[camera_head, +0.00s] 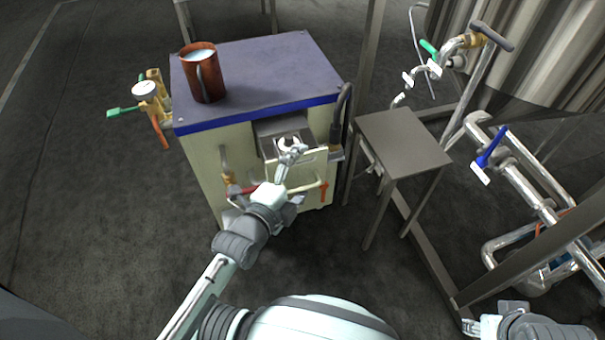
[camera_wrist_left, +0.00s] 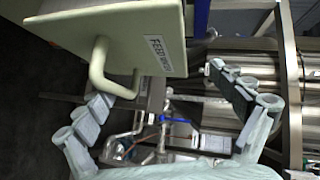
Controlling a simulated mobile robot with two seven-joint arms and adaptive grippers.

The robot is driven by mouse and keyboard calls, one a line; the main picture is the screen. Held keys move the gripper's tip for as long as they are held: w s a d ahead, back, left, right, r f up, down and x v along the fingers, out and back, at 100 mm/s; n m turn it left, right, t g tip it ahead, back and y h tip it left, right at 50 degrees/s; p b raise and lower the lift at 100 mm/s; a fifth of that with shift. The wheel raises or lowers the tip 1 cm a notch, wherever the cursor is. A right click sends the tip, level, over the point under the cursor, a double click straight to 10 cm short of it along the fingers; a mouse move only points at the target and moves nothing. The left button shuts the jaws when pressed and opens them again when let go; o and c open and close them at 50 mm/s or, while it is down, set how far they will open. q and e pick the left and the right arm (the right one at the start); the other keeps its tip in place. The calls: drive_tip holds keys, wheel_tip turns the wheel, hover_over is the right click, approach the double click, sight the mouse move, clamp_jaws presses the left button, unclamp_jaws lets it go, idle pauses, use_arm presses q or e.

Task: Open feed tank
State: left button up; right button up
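The feed tank unit is a cream cabinet (camera_head: 205,155) with a blue-purple top. Its cream front panel (camera_head: 308,165) stands out from the body, with a grey opening (camera_head: 284,127) showing behind its upper edge. In the left wrist view the panel (camera_wrist_left: 120,38) carries a label beginning "FEED" and a curved cream handle (camera_wrist_left: 100,75). My left gripper (camera_head: 290,152) is in front of the panel. In the wrist view its fingers (camera_wrist_left: 160,88) are wide apart, with the handle nearer the left finger and nothing clamped. My right gripper (camera_head: 488,326) is at the bottom right, its fingers unclear.
A brown mug (camera_head: 203,74) of white liquid stands on the cabinet top. Valves (camera_head: 150,100) stick out at its left, and a dark hose (camera_head: 342,115) is at its right. A small grey table (camera_head: 403,140) and steel pipework (camera_head: 535,190) stand to the right. The left floor is clear.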

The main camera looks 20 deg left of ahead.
use_arm(q)
drive_tip(key=shift+w+a+r, duration=0.2)
drive_tip(key=shift+r, duration=0.3)
drive_tip(key=shift+s+r, duration=0.1)
drive_tip(key=shift+r, duration=0.1)
drive_tip(key=shift+c, duration=1.1)
drive_tip(key=shift+s, duration=0.2)
drive_tip(key=shift+c, duration=1)
drive_tip(key=shift+p+v, duration=0.75)
drive_tip(key=shift+v, duration=0.35)
drive_tip(key=shift+c, duration=1.4)
drive_tip(key=shift+s, duration=0.4)
drive_tip(key=shift+c, duration=1.3)
drive_tip(key=shift+s+a+f+p, duration=0.1)
drive_tip(key=shift+s+a+p, duration=0.15)
drive_tip(key=shift+s+p, duration=0.85)
drive_tip(key=shift+s+a+p, duration=0.2)
drive_tip(key=shift+s+p, duration=0.05)
drive_tip(key=shift+s, duration=1.55)
